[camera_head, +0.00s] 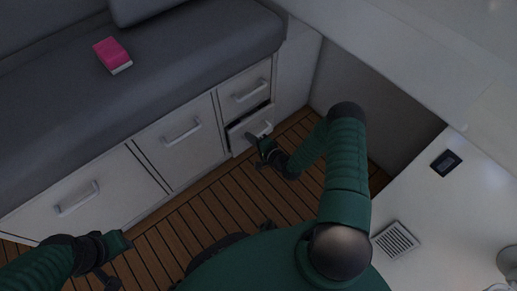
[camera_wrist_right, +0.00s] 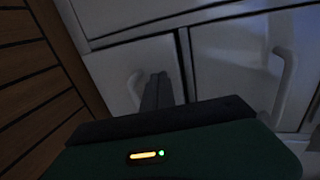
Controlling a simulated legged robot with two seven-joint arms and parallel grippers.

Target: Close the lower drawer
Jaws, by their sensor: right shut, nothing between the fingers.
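The lower drawer (camera_head: 237,142) is at the right end of the white bench front. It stands a little open, with a dark gap along its top edge. Its handle (camera_head: 266,129) is on the front. In the right wrist view, the shut fingers (camera_wrist_right: 157,90) point at a pale drawer front (camera_wrist_right: 110,68), beside a partly hidden handle (camera_wrist_right: 133,88). My left gripper (camera_head: 120,242) is at the lower left, its jaws unclear.
The upper drawer (camera_head: 241,86) sits above, looking closed. Two wider fronts with handles (camera_head: 182,132) (camera_head: 78,199) are to the left. A pink book-like object (camera_head: 112,55) lies on the grey cushion (camera_head: 190,50). The slatted wood floor (camera_head: 190,215) is clear. A white counter (camera_head: 455,215) is at right.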

